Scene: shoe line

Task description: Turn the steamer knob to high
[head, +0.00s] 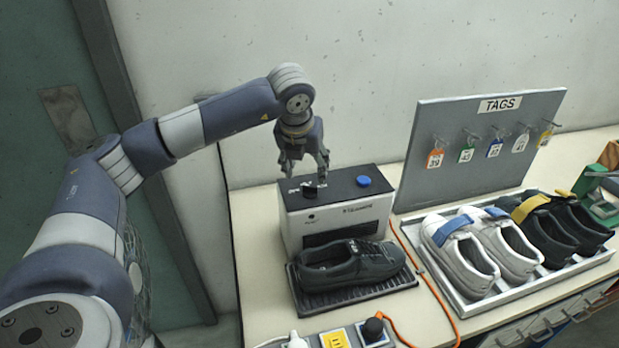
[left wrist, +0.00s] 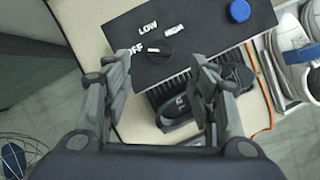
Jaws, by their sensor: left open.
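The steamer (head: 335,222) is a white box with a black top, on the table below my left gripper. Its black knob (left wrist: 160,53) shows in the left wrist view between the fingers, with a white pointer mark directed left, toward OFF. The labels LOW (left wrist: 148,25) and HIGH (left wrist: 174,29) lie beyond it. In the head view the knob (head: 311,189) is small and dark. My left gripper (head: 305,172) is open above the knob; in the left wrist view its fingertips (left wrist: 162,60) lie either side of it. Whether they touch it is unclear. My right gripper is out of view.
A blue button (head: 363,181) is on the steamer top. A dark shoe (head: 350,262) rests on the grate in front. A tray (head: 487,303) of white and black shoes and a TAGS board (head: 470,150) stand right. An orange cable (head: 428,285) runs between.

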